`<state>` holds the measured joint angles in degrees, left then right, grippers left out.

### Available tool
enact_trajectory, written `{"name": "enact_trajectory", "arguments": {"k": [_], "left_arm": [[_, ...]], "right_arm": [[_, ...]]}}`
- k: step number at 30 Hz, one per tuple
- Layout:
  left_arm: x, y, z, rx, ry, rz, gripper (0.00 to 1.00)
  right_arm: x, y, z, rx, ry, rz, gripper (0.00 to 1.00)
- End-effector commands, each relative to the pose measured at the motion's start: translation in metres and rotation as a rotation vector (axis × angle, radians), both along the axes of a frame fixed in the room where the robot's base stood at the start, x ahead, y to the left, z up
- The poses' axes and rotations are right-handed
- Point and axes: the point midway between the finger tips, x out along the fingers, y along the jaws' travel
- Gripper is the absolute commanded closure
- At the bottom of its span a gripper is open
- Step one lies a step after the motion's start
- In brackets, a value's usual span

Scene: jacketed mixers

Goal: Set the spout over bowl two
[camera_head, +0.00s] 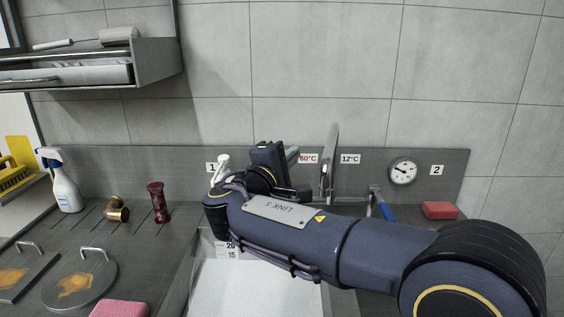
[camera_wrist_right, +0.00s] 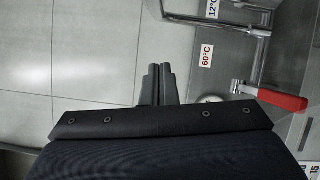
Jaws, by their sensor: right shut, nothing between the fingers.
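The spout (camera_head: 330,165) is a tall grey metal pipe standing up at the back panel, between the 60°C and 12°C labels. It also shows as a bent pipe in the right wrist view (camera_wrist_right: 215,22). My right gripper (camera_head: 293,154) is shut and empty, a little left of the spout and apart from it. Its fingers show in the wrist view (camera_wrist_right: 157,84). Bowl one (camera_head: 255,287) is a white basin below my right arm. Bowl two is hidden behind my arm; its number 2 label (camera_head: 437,170) shows on the panel. My left gripper is out of view.
A red-handled lever (camera_wrist_right: 270,96) is near the 60°C label, and a blue-handled lever (camera_head: 385,208) stands right of the spout. A gauge (camera_head: 403,171) and a red sponge (camera_head: 440,210) are farther right. A spray bottle (camera_head: 63,182) and pipe fitting (camera_head: 117,210) stand left.

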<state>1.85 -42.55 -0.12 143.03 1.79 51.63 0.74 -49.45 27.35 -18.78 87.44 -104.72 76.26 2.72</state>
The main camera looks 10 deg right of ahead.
Motion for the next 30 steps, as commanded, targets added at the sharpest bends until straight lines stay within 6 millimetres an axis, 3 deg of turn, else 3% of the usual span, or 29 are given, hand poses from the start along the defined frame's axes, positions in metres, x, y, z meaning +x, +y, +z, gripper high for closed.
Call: {"name": "enact_trajectory", "arguments": {"k": [4, 12, 30], "left_arm": [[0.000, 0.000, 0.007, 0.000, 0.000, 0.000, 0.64], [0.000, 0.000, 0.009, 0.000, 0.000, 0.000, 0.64], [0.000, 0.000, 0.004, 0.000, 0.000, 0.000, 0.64]], "right_arm": [[0.023, -0.021, 0.003, 0.000, 0.001, -0.004, 1.00], [0.005, -0.049, 0.009, 0.002, -0.001, 0.000, 1.00], [0.002, -0.054, 0.007, 0.003, 0.000, 0.018, 1.00]]}}
